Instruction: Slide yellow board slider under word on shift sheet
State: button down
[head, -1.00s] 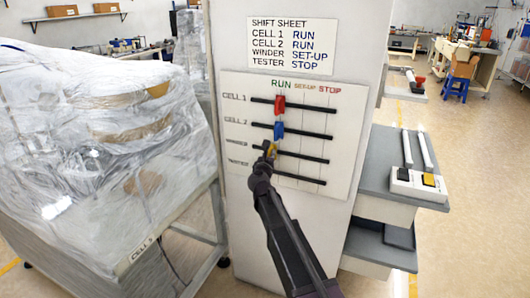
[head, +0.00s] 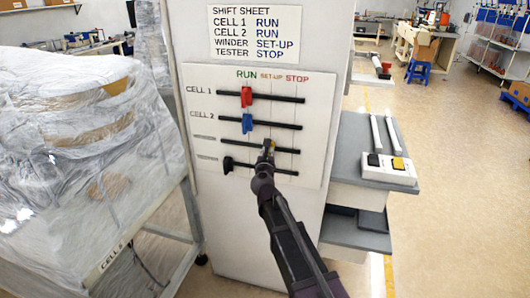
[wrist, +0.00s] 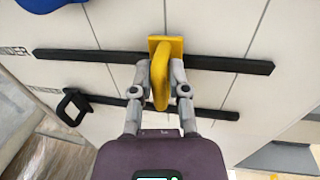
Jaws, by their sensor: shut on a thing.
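The yellow slider (head: 271,145) sits on the third bar of the white slider board (head: 311,130), the WINDER row. It lies about below the SET-UP heading (head: 271,76). In the wrist view the yellow slider (wrist: 167,62) is on the middle column line. My gripper (head: 267,150) is shut on its handle, with one finger on each side. The shift sheet (head: 255,33) above reads WINDER SET-UP. My gripper partly hides the slider in the head view.
The red slider (head: 247,97) and blue slider (head: 247,123) stand under RUN. The black slider (head: 228,164) is at the left end of the lowest bar, left of and below my gripper. A grey shelf (head: 346,150) with a switch box (head: 389,169) stands right of the board.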

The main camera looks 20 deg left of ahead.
jog(key=shift+w+a+r, duration=0.15)
jog(key=shift+w, duration=0.1)
jog(key=c, duration=0.7)
grip_release()
jog(key=shift+o, duration=0.2)
jog(key=shift+s, duration=0.15)
jog(key=shift+s, duration=0.15)
jog(key=v, duration=1.1)
jog(key=shift+s, duration=0.35)
